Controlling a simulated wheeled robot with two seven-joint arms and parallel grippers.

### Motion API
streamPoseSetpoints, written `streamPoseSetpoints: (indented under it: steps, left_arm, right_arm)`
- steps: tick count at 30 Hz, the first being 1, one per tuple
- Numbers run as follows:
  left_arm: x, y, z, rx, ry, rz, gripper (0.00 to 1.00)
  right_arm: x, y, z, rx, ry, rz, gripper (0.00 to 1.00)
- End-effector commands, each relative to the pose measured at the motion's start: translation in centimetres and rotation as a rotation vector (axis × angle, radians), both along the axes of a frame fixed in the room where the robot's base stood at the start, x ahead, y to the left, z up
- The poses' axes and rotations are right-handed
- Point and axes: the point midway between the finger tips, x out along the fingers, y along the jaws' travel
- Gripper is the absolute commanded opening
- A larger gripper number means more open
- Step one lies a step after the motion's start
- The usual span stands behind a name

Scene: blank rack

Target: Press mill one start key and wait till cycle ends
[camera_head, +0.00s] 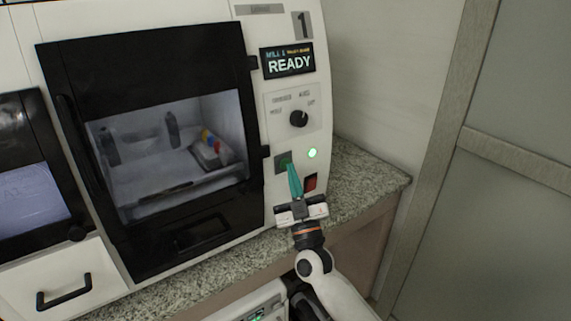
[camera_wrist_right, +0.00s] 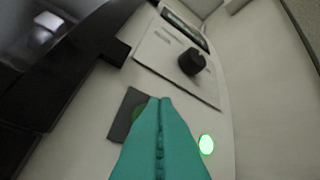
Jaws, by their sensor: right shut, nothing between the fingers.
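Mill one (camera_head: 155,120) is a white machine with a dark-framed door and a "1" label. Its display (camera_head: 288,63) reads "READY". The green start key (camera_head: 283,161) sits on a dark square plate, and it also shows partly in the right wrist view (camera_wrist_right: 137,112), behind my fingers. My right gripper (camera_head: 291,167) is shut and empty, its teal fingertips at the start key's plate. I cannot tell whether the tips touch the key. A green lamp (camera_head: 312,153) glows to the right of the key. My left gripper is not in view.
A red key (camera_head: 310,182) lies just below and right of my fingertips. A black knob (camera_head: 298,118) is above. The mill door looks shut, with colored items (camera_head: 211,143) behind its window. The granite counter (camera_head: 362,178) is clear at right.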

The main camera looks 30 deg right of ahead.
Motion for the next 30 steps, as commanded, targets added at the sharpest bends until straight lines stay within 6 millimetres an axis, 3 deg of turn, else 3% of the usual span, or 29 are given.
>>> streamPoseSetpoints:
  steps: [30]
  left_arm:
    - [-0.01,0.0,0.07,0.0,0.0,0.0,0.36]
  right_arm:
    - [1.04,0.08,-0.01,0.001,-0.001,0.0,0.0]
